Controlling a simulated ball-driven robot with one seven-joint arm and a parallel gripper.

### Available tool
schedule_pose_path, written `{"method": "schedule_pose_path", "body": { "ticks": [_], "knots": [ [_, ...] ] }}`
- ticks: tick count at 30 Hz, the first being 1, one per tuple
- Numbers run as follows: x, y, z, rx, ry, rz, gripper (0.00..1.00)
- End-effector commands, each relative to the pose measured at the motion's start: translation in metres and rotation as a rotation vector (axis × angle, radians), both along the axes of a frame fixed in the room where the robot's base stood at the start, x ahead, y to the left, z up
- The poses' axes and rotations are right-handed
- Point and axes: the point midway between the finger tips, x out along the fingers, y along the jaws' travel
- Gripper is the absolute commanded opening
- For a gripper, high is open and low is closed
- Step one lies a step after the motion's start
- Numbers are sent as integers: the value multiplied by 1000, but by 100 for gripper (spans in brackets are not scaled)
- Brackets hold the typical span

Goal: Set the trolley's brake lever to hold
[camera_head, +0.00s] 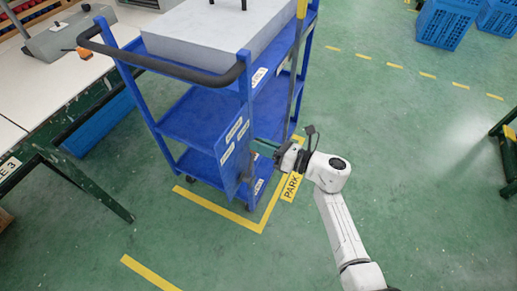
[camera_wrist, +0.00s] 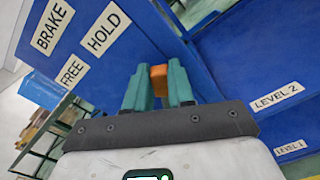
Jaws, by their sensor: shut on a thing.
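The blue trolley (camera_head: 190,118) stands in the middle of the head view, with a dark push handle and several shelves. Its blue side panel (camera_wrist: 115,70) carries labels reading BRAKE (camera_wrist: 52,27), FREE (camera_wrist: 72,71) and HOLD (camera_wrist: 104,28) in the wrist view. My gripper (camera_head: 262,148) is at this panel; its teal fingers (camera_wrist: 159,88) are shut on an orange grip (camera_wrist: 159,76), which looks like the brake lever's end. The grip is on the HOLD label's side, away from FREE. The rest of the lever is hidden, so its exact setting cannot be told.
A grey box (camera_head: 205,38) rests on the trolley's top. Yellow floor lines and a PARK label (camera_head: 291,187) mark the trolley's corner. A white-topped workbench (camera_head: 75,75) stands at left. Blue crates (camera_head: 447,24) are at upper right. The green floor between is clear.

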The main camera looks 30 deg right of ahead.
Motion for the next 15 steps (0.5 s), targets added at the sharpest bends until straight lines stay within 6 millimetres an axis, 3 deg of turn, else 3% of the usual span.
{"method": "schedule_pose_path", "body": {
  "ticks": [8, 9, 15],
  "knots": [
    [1, -2, -1, 8, 8, -6, 0],
    [1, -2, -2, 8, 8, -6, 25],
    [1, -2, -1, 6, 7, -5, 44]
  ]
}}
